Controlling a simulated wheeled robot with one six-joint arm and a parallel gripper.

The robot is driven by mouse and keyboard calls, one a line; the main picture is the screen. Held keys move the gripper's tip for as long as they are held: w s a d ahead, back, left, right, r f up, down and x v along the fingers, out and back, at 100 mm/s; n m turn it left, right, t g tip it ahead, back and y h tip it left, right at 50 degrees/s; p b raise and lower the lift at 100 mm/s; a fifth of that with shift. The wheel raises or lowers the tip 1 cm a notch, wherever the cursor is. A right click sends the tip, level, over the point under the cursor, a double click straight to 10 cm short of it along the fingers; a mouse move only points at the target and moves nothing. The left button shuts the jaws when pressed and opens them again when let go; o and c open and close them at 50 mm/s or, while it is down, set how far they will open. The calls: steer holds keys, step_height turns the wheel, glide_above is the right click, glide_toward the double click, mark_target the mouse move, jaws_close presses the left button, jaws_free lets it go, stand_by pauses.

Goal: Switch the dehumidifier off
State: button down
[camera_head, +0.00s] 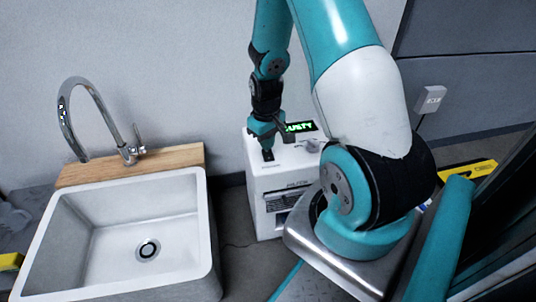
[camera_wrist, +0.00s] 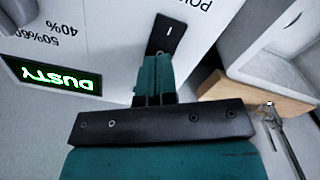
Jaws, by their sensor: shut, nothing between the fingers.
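The dehumidifier (camera_head: 270,183) is a white box standing against the wall, right of the sink. Its top carries a green-lit display (camera_head: 300,127) that reads "DUSTY"; the display shows upside down in the wrist view (camera_wrist: 55,78). A black rocker switch (camera_wrist: 166,36) with a white line mark sits on the top beside partly cut-off "POW" lettering. My gripper (camera_wrist: 154,62) is shut and empty, its fingertips over or at the near end of the switch. I cannot tell whether they touch it. In the camera_head view my gripper (camera_head: 267,147) points down at the dehumidifier's top.
A grey knob (camera_head: 313,146) stands on the top, with percent marks near it in the wrist view. The sink (camera_head: 205,235) with its wooden ledge (camera_head: 180,157) and tall chrome faucet (camera_head: 68,120) is at left. A wall outlet (camera_head: 430,99) is at right.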

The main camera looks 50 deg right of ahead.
steer(key=shift+f+b, duration=0.35)
steer(key=shift+f, duration=0.3)
steer(key=shift+r, duration=0.1)
step_height(320, 180, up, 7)
steer(key=p, duration=0.7)
stand_by(0.3)
stand_by(0.4)
